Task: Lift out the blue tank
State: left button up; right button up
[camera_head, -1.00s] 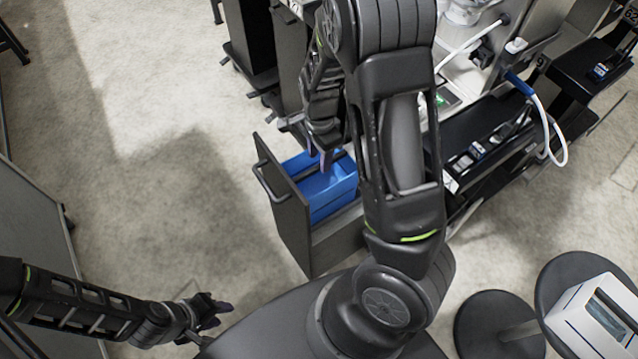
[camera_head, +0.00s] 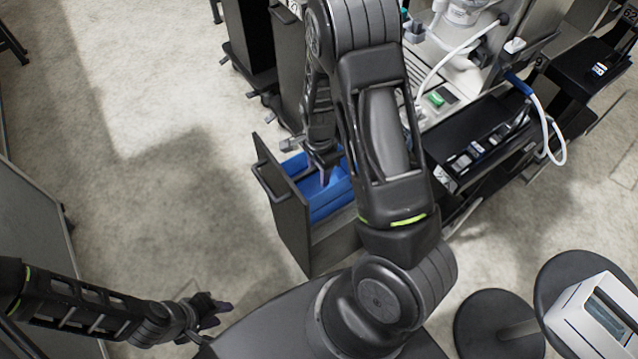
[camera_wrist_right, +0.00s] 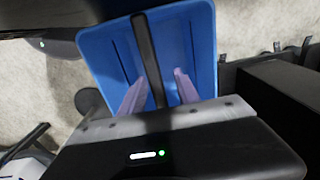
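The blue tank (camera_head: 331,202) sits in a pulled-out dark drawer (camera_head: 284,218). In the right wrist view the blue tank (camera_wrist_right: 101,55) shows from above with a black bar handle (camera_wrist_right: 146,50) across its middle. My right gripper (camera_head: 325,177) is over the tank, pointing down. In the wrist view its two purple fingers (camera_wrist_right: 160,76) are apart, one on each side of the bar, with gaps between. I cannot tell how deep they reach. My left gripper (camera_head: 219,313) is empty at lower left, far from the tank, its fingertips apart.
The drawer's front has a bar handle (camera_head: 262,185). To the right stands a machine with a black shelf (camera_head: 489,148) and a white hose (camera_head: 546,130). A round stand with a white device (camera_head: 600,312) is at lower right. The floor on the left is clear.

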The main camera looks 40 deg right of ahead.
dwell(0.5)
grip_shut()
dwell(1.3)
